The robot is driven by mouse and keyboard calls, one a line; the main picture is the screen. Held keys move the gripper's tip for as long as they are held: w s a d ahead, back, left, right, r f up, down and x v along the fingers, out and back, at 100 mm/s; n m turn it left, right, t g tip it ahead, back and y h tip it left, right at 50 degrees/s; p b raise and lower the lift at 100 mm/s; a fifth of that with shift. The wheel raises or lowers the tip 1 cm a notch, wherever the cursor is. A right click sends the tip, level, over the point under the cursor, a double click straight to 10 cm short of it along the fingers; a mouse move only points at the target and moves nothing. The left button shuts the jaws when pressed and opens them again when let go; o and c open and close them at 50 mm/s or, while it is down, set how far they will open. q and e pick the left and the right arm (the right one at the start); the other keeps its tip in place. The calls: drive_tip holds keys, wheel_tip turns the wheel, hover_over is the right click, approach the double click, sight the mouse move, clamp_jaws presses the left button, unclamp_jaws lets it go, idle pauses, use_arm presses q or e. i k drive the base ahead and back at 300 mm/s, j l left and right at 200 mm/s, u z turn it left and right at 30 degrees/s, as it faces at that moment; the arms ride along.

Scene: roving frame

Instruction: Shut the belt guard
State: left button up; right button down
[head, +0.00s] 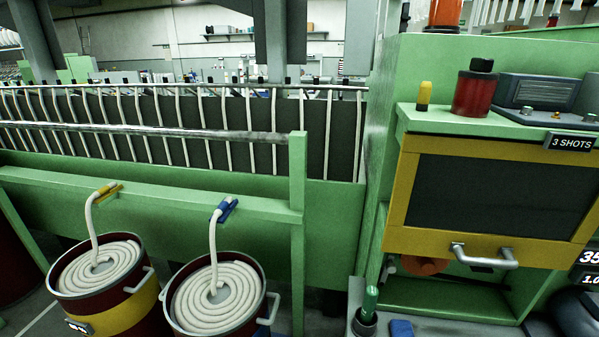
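The belt guard (420,238) is a yellow frame around a dark panel, on the front of the green machine (385,115) at the right. A pale metal handle (500,264) sits at its lower edge. Below this edge the green housing is open, and an orange round part (425,265), perhaps a pulley, shows partly behind it. How the guard is hinged cannot be told. Neither of my grippers is in view.
A green-handled tool (370,302) stands at the lower middle. Two drums of coiled sliver (110,290) (222,310) stand at the left.

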sight(499, 203)
drive_tip(key=z, duration=1.4)
drive_tip(key=j+u, duration=0.3)
drive_tip(key=k+j, duration=0.05)
drive_tip(key=j, duration=0.1)
